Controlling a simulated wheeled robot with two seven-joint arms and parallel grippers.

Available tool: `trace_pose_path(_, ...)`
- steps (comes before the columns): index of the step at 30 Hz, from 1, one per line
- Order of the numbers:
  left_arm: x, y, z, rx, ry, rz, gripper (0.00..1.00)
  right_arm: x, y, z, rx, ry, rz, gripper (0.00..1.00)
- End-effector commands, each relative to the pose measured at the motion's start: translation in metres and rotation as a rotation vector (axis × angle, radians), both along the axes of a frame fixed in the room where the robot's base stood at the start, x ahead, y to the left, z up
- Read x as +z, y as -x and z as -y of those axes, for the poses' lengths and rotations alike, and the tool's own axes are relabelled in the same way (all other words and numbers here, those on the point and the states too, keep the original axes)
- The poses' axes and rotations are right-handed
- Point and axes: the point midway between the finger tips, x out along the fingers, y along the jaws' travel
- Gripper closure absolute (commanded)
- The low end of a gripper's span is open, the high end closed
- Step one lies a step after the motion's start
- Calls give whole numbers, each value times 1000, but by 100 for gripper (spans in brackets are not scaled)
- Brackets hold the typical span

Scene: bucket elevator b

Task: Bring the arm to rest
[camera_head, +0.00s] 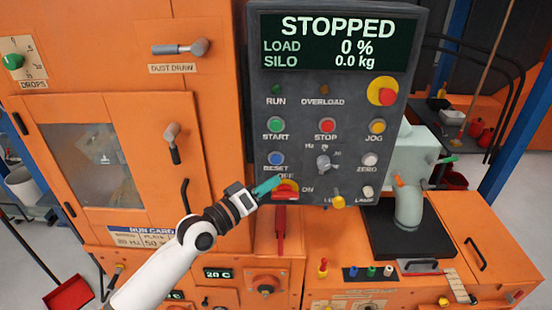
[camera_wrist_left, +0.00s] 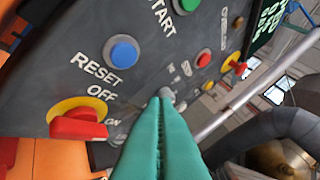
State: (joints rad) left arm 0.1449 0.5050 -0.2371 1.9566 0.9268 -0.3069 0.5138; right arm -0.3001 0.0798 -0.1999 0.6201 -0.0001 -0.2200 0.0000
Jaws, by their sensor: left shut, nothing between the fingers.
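My left gripper (camera_head: 272,184) comes in from the lower left, with its teal fingers in front of the lower left part of the grey control panel (camera_head: 352,105). In the left wrist view its fingers (camera_wrist_left: 166,100) are closed together with nothing between them. The red rotary switch (camera_head: 287,196) on a yellow plate, marked OFF and ON, is just below the fingertips. It also shows in the left wrist view (camera_wrist_left: 78,125), left of the fingers and apart from them. The blue RESET button (camera_head: 276,159) is just above the fingertips. My right gripper is not in view.
The panel screen (camera_head: 337,42) reads STOPPED, load 0 %, silo 0.0 kg. An orange cabinet (camera_head: 195,100) with handles stands at left. A grey pipe (camera_head: 408,205) and an orange bench (camera_head: 475,235) are at right. A red dustpan (camera_head: 70,293) lies lower left.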

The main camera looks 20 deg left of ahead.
Motion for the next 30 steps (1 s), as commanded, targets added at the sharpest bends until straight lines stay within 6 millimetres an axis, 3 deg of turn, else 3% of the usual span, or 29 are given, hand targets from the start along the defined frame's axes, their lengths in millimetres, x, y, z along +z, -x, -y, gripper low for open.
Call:
trace_pose_path(12,-1,-1,0,1,-1,-1,100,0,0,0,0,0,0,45)
trace_pose_path(14,-8,-2,-2,9,-9,-10,100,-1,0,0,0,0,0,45)
trace_pose_path(16,-28,-6,-7,33,-31,-34,100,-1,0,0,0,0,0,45)
trace_pose_path(20,-100,-14,-26,107,-123,-125,100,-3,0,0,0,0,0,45)
trace_pose_path(23,-176,-10,-43,164,-229,-223,100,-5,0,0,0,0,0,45)
trace_pose_path(26,-250,7,-58,198,-343,-323,100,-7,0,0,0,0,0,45)
trace_pose_path(30,-349,48,-72,210,-502,-464,100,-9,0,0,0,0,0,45)
